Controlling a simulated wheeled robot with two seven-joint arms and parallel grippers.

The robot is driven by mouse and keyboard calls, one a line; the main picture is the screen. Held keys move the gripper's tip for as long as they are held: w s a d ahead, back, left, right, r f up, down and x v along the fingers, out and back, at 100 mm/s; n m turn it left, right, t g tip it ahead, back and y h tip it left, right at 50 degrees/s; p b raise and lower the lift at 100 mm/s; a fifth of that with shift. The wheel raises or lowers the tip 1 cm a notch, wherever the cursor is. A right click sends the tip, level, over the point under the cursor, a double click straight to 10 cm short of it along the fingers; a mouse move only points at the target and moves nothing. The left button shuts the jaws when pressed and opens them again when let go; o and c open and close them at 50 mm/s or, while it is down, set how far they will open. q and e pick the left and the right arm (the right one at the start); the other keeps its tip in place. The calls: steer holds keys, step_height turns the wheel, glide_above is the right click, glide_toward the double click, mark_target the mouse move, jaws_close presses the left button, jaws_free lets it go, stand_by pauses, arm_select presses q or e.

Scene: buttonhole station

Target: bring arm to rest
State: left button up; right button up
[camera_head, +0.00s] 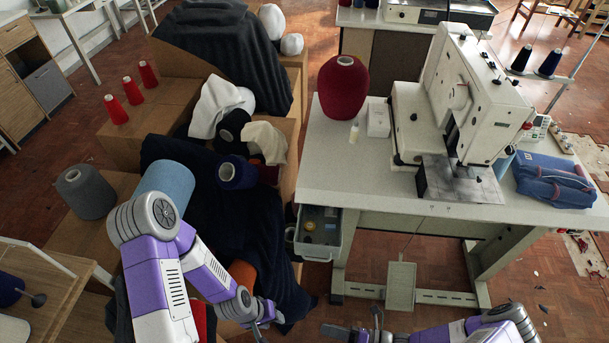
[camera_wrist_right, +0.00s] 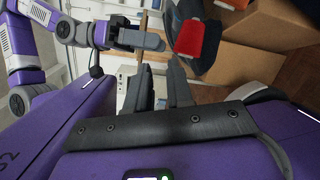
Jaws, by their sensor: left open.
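My left arm comes in from the left of the head view, bent downward. Its gripper (camera_head: 262,326) is near the bottom edge, beside the dark cloth, with nothing seen between its fingers. It also shows at the upper left of the right wrist view (camera_wrist_right: 140,40). My right arm lies low along the bottom edge of the head view. Its gripper (camera_head: 358,326) points left, in front of the sewing table (camera_head: 330,180), partly cut off. In the right wrist view its two dark fingers (camera_wrist_right: 160,88) stand apart with nothing held between them.
The white buttonhole machine (camera_head: 470,90) stands on the table with a red yarn cone (camera_head: 343,88) and blue pouch (camera_head: 553,180). An open drawer (camera_head: 318,232) juts out at the left. Cartons with cloth and cones fill the left side. Floor around the pedal (camera_head: 400,285) is clear.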

steer(key=s+d+f+n+g+h, duration=0.15)
steer(key=n+g+h, duration=0.3)
steer(key=n, duration=0.55)
steer(key=s+f+n+g+h, duration=0.1)
steer(key=s+n+g+h, duration=0.3)
steer(key=n, duration=0.6)
steer(key=w+r+n+t+h, duration=0.3)
steer(key=w+n, duration=0.6)
steer(key=n, duration=0.3)
steer(key=shift+d+r+t+h, duration=0.25)
steer(key=shift+d+t+h, duration=0.05)
steer(key=shift+t+h, duration=0.35)
